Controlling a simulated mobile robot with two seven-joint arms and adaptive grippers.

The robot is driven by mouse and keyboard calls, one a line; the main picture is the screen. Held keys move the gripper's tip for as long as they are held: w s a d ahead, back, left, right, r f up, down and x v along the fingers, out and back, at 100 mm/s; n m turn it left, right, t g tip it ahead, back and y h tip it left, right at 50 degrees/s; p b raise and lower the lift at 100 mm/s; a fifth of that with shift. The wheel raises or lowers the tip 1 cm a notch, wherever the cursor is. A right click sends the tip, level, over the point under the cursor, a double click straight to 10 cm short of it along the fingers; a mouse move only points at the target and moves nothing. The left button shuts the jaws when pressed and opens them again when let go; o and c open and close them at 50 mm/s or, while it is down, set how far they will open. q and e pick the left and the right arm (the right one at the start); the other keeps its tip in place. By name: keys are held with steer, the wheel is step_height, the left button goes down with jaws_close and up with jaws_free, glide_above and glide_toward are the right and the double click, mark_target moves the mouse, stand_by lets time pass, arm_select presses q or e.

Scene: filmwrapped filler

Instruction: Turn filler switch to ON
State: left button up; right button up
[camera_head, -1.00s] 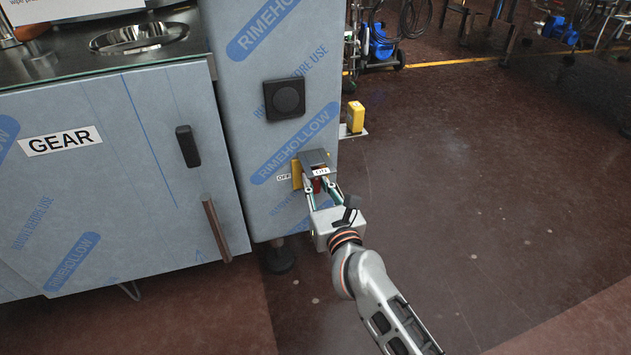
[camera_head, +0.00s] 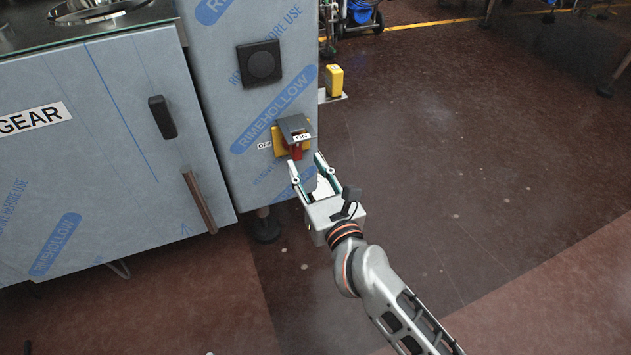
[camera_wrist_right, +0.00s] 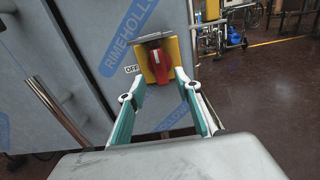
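The filler switch is a red knob (camera_head: 296,151) on a yellow plate (camera_head: 279,141), under a grey hood (camera_head: 294,125) on the film-wrapped cabinet. An OFF label (camera_head: 264,146) is left of it; a second label (camera_head: 302,137), apparently ON, is at the hood. In the right wrist view the red knob (camera_wrist_right: 160,68) stands roughly upright on its plate (camera_wrist_right: 146,66), with the OFF label (camera_wrist_right: 131,69) at left. My right gripper (camera_head: 306,164) is open and empty, just below and in front of the knob, apparently apart from it. My left gripper is not in view.
A black square panel with a round knob (camera_head: 260,64) is above the switch. A yellow box (camera_head: 334,80) sticks out on a bracket at the cabinet's right. A cabinet door with a bar handle (camera_head: 199,202) is at left. The floor at right is clear.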

steer(key=v, duration=0.5)
stand_by(0.4)
